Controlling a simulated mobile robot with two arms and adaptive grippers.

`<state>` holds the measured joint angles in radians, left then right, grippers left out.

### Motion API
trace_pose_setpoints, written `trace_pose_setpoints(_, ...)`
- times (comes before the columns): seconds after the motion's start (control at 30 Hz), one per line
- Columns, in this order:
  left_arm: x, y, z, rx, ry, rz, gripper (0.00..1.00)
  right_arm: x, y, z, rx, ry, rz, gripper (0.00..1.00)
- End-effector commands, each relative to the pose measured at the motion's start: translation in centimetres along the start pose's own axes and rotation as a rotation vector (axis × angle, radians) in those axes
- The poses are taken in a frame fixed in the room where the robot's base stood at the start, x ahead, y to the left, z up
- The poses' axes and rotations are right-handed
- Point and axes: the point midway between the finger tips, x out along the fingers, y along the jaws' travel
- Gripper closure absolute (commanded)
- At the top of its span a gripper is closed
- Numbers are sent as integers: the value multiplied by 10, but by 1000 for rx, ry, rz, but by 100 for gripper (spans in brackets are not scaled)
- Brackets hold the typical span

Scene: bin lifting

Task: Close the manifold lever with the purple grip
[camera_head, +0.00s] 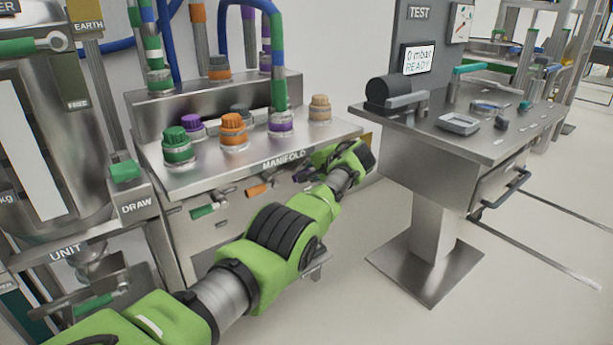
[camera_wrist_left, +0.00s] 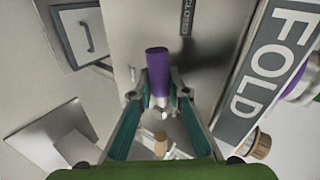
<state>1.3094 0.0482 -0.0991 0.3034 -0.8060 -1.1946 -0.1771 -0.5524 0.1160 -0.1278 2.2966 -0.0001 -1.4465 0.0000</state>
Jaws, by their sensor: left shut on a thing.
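The manifold (camera_head: 240,170) is a metal bench with a row of levers on its front face. In the left wrist view the purple grip (camera_wrist_left: 158,62) stands between the two fingers. My left gripper (camera_wrist_left: 160,85) is shut on it, one finger on each side. In the head view my green left arm reaches from the bottom left to the manifold's front. My right gripper is not in view.
A lever with a green grip (camera_head: 203,211) and one with an orange grip (camera_head: 259,189) sit left of the purple one. Coloured caps and hoses stand on the manifold top. A test table (camera_head: 500,150) on a pedestal stands to the right, with open floor between.

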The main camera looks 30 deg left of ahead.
Motion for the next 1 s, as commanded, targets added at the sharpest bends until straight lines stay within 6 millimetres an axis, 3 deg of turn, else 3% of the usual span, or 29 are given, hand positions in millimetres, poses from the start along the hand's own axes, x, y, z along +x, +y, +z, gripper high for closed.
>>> trace_pose_setpoints(0.37, 0, -2, 0, 3, -1, -5, 100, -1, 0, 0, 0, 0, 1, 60)
trace_pose_setpoints(0.4, 0, -2, 0, 3, -1, -5, 76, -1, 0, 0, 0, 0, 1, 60)
trace_pose_setpoints(0.77, 0, -1, 0, 1, 0, -2, 76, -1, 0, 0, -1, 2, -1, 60)
trace_pose_setpoints(1.0, -12, -1, -2, 0, 2, -4, 76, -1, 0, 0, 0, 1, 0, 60)
